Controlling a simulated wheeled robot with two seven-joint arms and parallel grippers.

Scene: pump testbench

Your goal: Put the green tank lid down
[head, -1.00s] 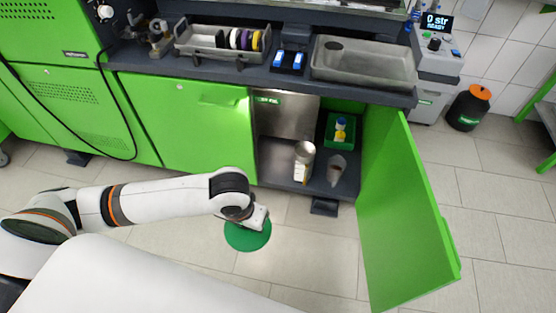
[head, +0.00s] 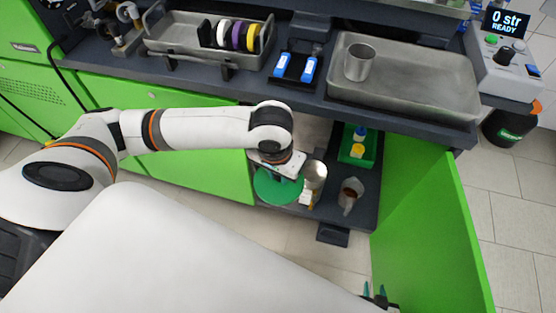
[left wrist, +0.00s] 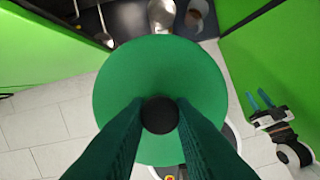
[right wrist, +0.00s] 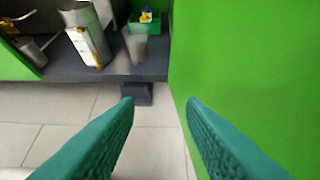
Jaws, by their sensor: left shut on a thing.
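The green tank lid (head: 268,193) is a flat round disc with a black knob (left wrist: 160,115). My left gripper (head: 283,172) is shut on the knob, and both fingers touch its sides in the left wrist view. In the head view the lid is in front of the open cabinet's floor, overlapping its left part; I cannot tell whether it touches anything. My right gripper (right wrist: 160,102) is open and empty, facing the cabinet; its fingertips also show at the bottom of the head view (head: 375,292).
The dark cabinet floor (head: 335,215) holds a metal cylinder (head: 315,175), a carton (right wrist: 88,45), a jug (head: 350,193) and a green bin (head: 373,160). An open green door (head: 430,220) stands on the right. Above, the worktop carries a metal tray (head: 420,90) with a metal cup (head: 360,62).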

